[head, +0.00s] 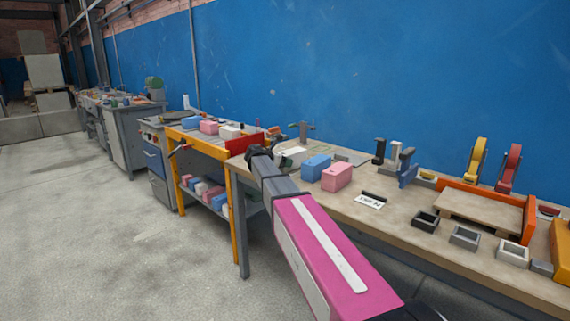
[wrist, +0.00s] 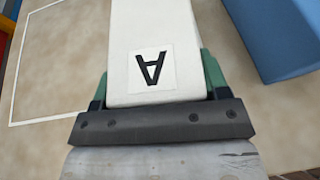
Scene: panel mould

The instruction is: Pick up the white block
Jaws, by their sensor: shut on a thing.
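The white block (wrist: 152,30) with a black letter A on a label fills the top middle of the wrist view. My gripper (wrist: 156,82) is shut on it, with a green finger along each side. In the head view the white block (head: 292,153) is at the left end of the wooden bench, partly hidden by my gripper (head: 275,158). I cannot tell whether the block is clear of the bench top.
A blue block (head: 315,167) and a pink block (head: 337,177) stand just right of the white block. A labelled card (head: 370,201) lies nearer the front edge. An orange-framed table (head: 180,133) with more blocks stands to the left.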

